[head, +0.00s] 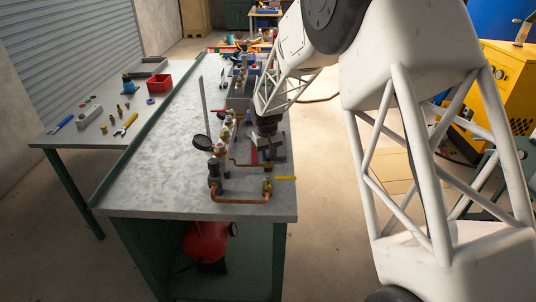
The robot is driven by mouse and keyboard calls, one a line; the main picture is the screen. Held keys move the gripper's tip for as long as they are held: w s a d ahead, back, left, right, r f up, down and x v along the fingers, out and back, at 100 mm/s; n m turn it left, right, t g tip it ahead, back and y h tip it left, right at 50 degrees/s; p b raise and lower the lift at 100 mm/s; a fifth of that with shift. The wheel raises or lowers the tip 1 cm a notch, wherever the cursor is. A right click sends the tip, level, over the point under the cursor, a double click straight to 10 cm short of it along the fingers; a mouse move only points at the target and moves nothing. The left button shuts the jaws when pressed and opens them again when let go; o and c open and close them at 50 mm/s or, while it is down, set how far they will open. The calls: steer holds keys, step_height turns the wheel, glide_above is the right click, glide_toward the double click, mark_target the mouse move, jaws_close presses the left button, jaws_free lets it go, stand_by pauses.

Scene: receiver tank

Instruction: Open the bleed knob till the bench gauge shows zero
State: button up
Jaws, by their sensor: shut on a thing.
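My gripper (268,142) points down at the right edge of the grey bench (165,130), over a dark block among the fittings. It is shut on what appears to be the bleed knob, which the fingers and wrist hide. A small red part shows just left of the fingers. The red receiver tank (205,242) is under the bench.
Copper pipe (240,200) and a yellow-handled valve (284,178) sit at the bench's front right corner. Several fittings stand in a row behind. A side table (75,140) on the left holds tools and a red bin (159,83). The bench's left half is clear.

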mark_target(268, 156)
steer(key=n, duration=0.4)
steer(key=shift+n, duration=0.3)
steer(key=n, duration=0.4)
steer(key=shift+n, duration=0.3)
steer(key=o, duration=0.9)
steer(key=shift+o, duration=0.2)
steer(key=shift+r, duration=0.1)
steer(key=shift+s+r, duration=0.2)
steer(key=shift+r, duration=3.65)
